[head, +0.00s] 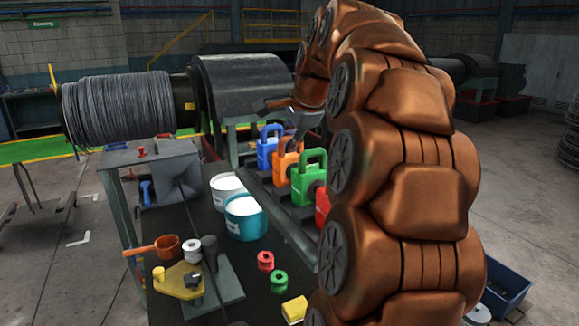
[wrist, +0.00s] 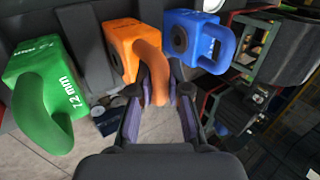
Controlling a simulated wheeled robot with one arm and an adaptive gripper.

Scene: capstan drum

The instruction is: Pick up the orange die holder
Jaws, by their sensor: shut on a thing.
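The orange die holder (head: 285,163) stands in the row of die holders on the bench in the head view, between the blue and green ones. In the wrist view the orange die holder (wrist: 126,42) is straight ahead, with its loop handle reaching down between my fingers. My gripper (wrist: 160,95) is shut on that handle. In the head view my gripper (head: 296,132) comes in from above, and my arm hides part of the row. I cannot tell whether the holder is still seated.
The blue die holder (head: 268,148) and the green die holder (head: 308,178) stand close on either side. A red holder (head: 322,203) is partly behind my arm.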

